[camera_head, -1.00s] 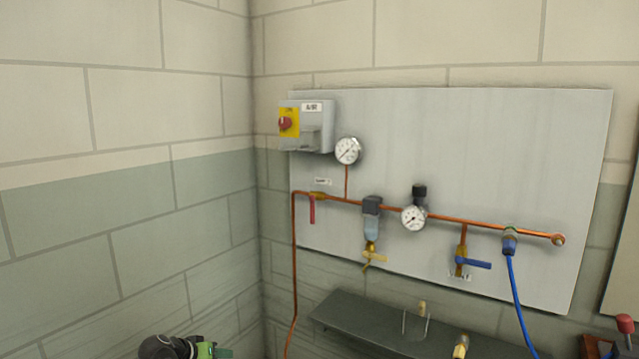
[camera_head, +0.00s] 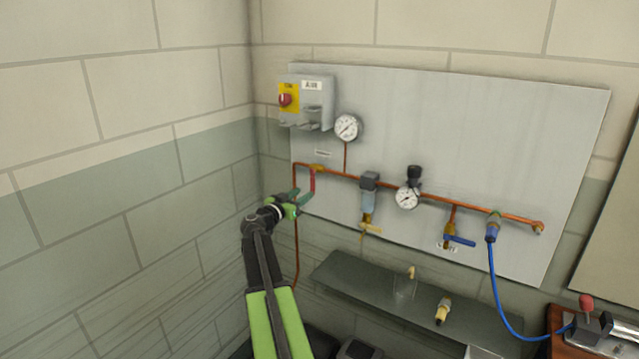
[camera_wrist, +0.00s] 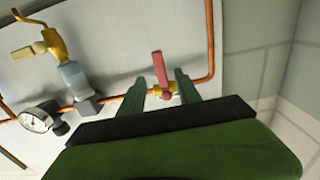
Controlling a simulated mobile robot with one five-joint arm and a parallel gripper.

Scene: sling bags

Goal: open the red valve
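The red valve is a brass body on the copper pipe with a red lever handle (camera_head: 313,181) that hangs straight down, across the pipe's direction. In the wrist view, which is turned over, the red handle (camera_wrist: 159,66) points up from its brass body. My gripper (camera_head: 303,197) is at the handle's lower part in the head view. In the wrist view my gripper (camera_wrist: 160,77) is open, with one dark green finger on each side of the handle. A gap shows on both sides, so I see no grip on it.
The copper pipe (camera_head: 467,209) runs along the grey panel (camera_head: 480,130). Close by are a filter (camera_head: 368,200), a gauge (camera_head: 347,127) and a switch box (camera_head: 310,115). A blue-handled valve (camera_head: 460,240) is at the right. A dark shelf (camera_head: 345,275) juts out below.

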